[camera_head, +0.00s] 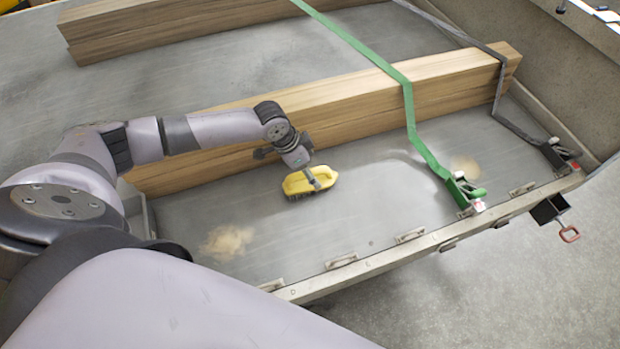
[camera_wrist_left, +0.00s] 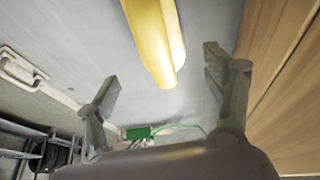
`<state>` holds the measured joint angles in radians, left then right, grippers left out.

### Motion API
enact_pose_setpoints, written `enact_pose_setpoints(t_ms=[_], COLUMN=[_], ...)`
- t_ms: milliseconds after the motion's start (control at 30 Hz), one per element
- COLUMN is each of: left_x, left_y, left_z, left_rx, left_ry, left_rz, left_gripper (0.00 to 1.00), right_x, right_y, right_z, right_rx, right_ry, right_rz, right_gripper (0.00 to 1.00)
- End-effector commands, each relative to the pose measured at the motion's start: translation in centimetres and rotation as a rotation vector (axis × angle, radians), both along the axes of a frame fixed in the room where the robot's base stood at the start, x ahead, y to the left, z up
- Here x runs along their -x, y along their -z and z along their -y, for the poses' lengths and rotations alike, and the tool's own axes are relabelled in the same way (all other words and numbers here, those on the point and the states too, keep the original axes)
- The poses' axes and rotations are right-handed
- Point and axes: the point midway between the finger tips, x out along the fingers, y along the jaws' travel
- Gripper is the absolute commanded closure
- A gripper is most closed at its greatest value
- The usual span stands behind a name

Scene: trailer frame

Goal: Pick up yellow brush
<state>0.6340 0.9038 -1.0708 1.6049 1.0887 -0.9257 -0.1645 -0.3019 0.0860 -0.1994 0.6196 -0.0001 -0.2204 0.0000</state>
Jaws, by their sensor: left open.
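The yellow brush (camera_head: 298,183) lies on the grey trailer bed, in front of the long wooden beam. My left gripper (camera_head: 317,180) is right at the brush in the head view and overlaps its right part. In the left wrist view the two fingers of my left gripper (camera_wrist_left: 163,80) are spread apart. The yellow brush (camera_wrist_left: 155,38) shows at the top of that view, near the space between the fingertips. I cannot tell whether a finger touches it. My right gripper is in neither view.
A wooden beam (camera_head: 350,112) runs close behind the brush. A green strap (camera_head: 411,105) crosses it on the right and ends at a ratchet (camera_head: 462,190). The metal edge rail (camera_head: 400,250) with several handles borders the bed. Sandy patches lie on the bed; the floor near the brush is otherwise clear.

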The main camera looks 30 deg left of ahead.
Motion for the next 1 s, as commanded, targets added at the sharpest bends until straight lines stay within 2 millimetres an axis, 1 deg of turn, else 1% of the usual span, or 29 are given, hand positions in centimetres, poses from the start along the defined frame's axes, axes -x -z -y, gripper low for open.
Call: enact_pose_setpoints(t_ms=[33,167,267,500,600,700,900,933,1000], left_x=[-0.2,-0.4,-0.5,-1.1,-1.4,-1.5,-1.5,-1.5,-1.5], left_y=[0.5,1.3,1.8,5.0,5.9,6.3,6.4,6.4,6.4], left_z=[0.2,0.4,0.4,0.8,1.0,1.0,1.0,1.0,1.0], left_rx=[0.001,-0.001,0.0,0.0,0.0,-0.001,-0.001,-0.001,-0.001], left_ry=[0.0,0.0,-0.001,-0.001,-0.001,0.0,0.0,0.0,0.0], left_rz=[-0.001,0.001,-0.001,-0.002,-0.001,0.001,0.001,0.001,0.001], left_gripper=[0.25,0.25,0.25,0.25,0.25,0.25,0.25,0.25,0.3], right_x=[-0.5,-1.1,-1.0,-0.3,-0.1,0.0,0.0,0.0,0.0], right_y=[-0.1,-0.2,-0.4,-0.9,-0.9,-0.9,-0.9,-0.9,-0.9], right_z=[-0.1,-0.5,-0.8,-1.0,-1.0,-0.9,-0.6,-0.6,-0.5], right_rx=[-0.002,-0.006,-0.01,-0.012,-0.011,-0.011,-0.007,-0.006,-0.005], right_ry=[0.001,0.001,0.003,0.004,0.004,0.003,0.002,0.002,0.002], right_rz=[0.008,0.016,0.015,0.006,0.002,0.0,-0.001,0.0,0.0], right_gripper=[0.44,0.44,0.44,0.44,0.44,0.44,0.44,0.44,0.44])
